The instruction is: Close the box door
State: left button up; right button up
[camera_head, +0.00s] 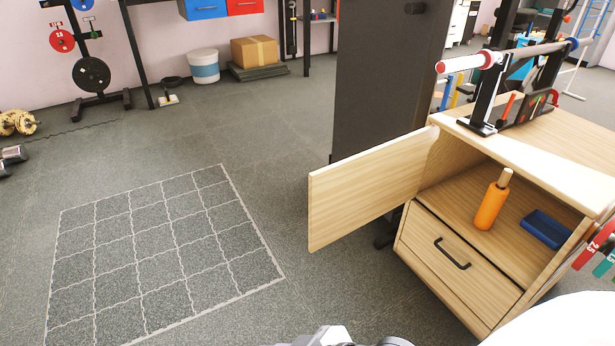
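The box is a light wooden cabinet (575,135) at the right. Its wooden door (366,187) stands wide open, swung out to the left from the left edge of the open compartment. An orange bottle (491,205) with a tan top stands upright inside the compartment. A small blue tray (545,229) lies to its right. Below is a drawer with a black handle (452,254), shut. Neither of my grippers' fingers show. Only grey and white parts of mine appear at the bottom edge and lower right corner.
A barbell (530,52) rests on a black stand on the cabinet top. A tall dark panel (385,75) stands behind the door. Coloured weight plates (598,245) are at the right edge. The floor left of the door, with a marked grid (165,250), is clear.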

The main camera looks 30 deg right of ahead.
aim_at(345, 195)
jog(key=u, duration=0.05)
jog(key=i, duration=2.7)
jog(key=z, duration=5.5)
jog(key=k, duration=0.7)
jog(key=u, duration=1.1)
